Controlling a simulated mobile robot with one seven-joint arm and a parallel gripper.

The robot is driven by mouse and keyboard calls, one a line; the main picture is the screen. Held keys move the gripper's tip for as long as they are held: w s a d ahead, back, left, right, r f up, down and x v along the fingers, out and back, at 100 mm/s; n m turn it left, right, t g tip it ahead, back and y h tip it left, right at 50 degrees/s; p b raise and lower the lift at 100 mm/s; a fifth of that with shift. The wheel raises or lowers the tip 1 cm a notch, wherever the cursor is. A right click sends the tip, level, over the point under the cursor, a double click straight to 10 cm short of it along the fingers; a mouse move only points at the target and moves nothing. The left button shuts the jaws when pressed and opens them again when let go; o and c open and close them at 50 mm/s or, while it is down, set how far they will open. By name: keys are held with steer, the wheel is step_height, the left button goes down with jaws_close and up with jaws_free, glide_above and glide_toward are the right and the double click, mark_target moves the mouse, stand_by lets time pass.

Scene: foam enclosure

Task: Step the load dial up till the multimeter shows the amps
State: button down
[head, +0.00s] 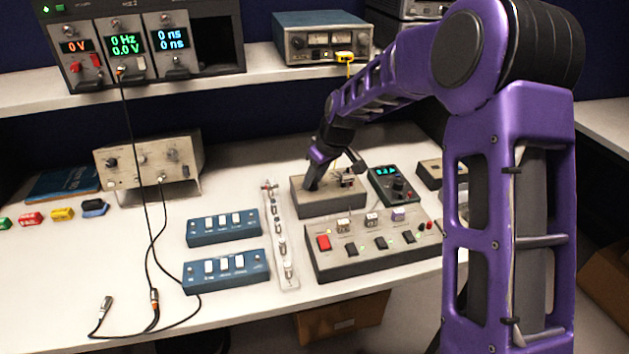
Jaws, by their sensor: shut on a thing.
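The multimeter (408,194) is a dark handheld unit on the bench with a lit cyan display. The display seems to read about 0.2 A, but the digits are small. A beige-grey box (335,207) stands just left of it. My gripper (312,185) reaches down onto the left part of this box's top. It is shut on what seems to be the load dial, which my fingers hide. The dial's pointer and markings cannot be seen.
A grey panel (370,262) with switches and a red button lies in front of the box. Two blue switch boxes (222,227) and a clear strip (280,235) lie to the left. Black cables (150,300) hang at the front left. A shelf (240,77) with instruments runs behind.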

steer(key=m+h, duration=0.1)
steer(key=m, duration=0.1)
steer(key=m+t+h+b, duration=0.1)
steer(key=m, duration=0.2)
steer(key=shift+s+a+m, duration=0.1)
steer(key=shift+a+m, duration=0.05)
steer(key=shift+m, duration=0.15)
stand_by(0.4)
steer(key=c, duration=0.5)
jaws_free()
steer(key=shift+c, duration=0.2)
steer(key=v, duration=1.7)
steer(key=shift+s+r+p, duration=0.15)
steer(key=shift+r+p, duration=0.05)
steer(key=shift+p, duration=0.15)
